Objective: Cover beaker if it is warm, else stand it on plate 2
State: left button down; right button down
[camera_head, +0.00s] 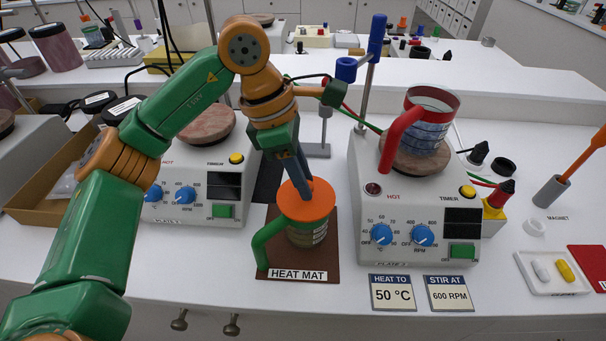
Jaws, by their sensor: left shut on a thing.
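A glass beaker (307,236) with a green handle stands on the brown heat mat (330,262), which is labelled HEAT MAT. An orange disc lid (306,207) covers its top; I cannot tell whether it rests fully on the rim. My left gripper (307,190) points down, shut on the lid at its middle. The right hotplate (418,203) carries a second beaker (428,133) with a red handle and rim. The left hotplate (203,190) has an empty round top. My right gripper is out of view.
Cards reading HEAT TO 50 °C (393,293) and STIR AT 600 RPM (448,293) lie at the front edge. A white tray (545,285) with a white and a yellow bar is at the right. A stand with a blue clamp (346,69) rises behind the hotplates.

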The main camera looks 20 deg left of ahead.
pick_arm(q)
jog(key=shift+f, duration=0.3)
jog(key=c, duration=0.6)
grip_release()
jog(key=shift+r, duration=0.1)
notch_tip(320, 180, up, 6)
jog(key=p, duration=0.5)
